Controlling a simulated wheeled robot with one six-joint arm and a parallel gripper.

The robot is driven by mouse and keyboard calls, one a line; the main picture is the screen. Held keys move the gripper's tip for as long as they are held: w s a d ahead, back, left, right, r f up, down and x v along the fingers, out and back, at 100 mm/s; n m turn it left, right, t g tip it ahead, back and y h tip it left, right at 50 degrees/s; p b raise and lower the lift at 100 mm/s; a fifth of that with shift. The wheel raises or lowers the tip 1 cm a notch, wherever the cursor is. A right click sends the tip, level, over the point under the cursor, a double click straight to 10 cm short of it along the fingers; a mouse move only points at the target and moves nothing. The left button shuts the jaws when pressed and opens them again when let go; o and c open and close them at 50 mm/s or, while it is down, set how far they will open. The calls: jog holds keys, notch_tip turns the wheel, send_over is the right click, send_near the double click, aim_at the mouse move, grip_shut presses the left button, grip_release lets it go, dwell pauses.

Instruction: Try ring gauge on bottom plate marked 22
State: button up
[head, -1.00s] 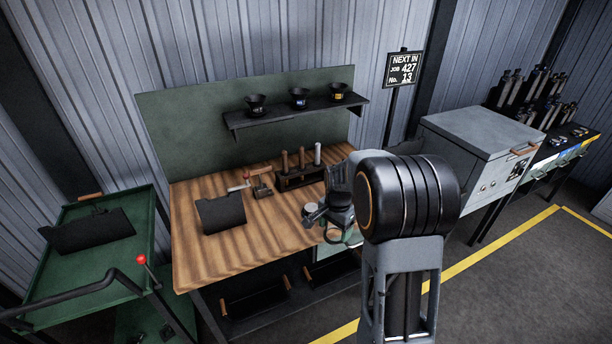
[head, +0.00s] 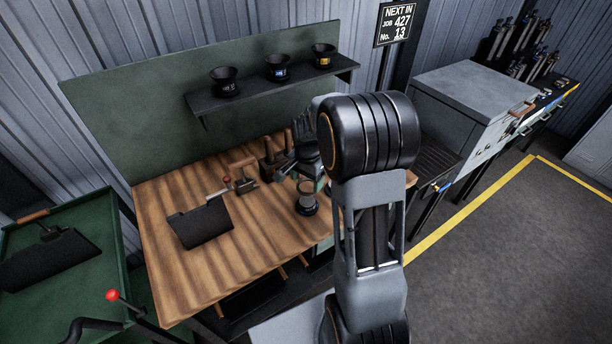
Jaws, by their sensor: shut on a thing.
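My gripper (head: 302,166) is over the right part of the wooden bench, partly hidden behind my own arm. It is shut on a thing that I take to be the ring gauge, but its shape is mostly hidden. Just below and in front of the gripper, a dark round piece with a grey upper part (head: 307,198) is at the bench's right side. I cannot tell whether it touches the held thing. No number 22 can be read on it, so I cannot tell whether it is the bottom plate.
The wooden bench (head: 178,268) carries a dark plate with a handle (head: 200,226) and a rack of wooden-handled tools (head: 270,162). A shelf (head: 205,104) above holds three black cups. A green cart (head: 22,228) stands left, a grey cabinet (head: 465,78) right.

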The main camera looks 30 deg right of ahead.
jog(key=b, duration=0.4)
send_over(306, 202)
jog(key=shift+d+f, duration=0.15)
jog(key=shift+f, duration=2.45)
jog(key=shift+f+b, duration=0.35)
jog(key=shift+f, duration=0.3)
jog(key=shift+r, duration=0.15)
dwell(0.4)
jog(key=shift+r+p, duration=1.85)
jog(key=shift+r, duration=0.6)
jog(key=shift+s+f, duration=0.1)
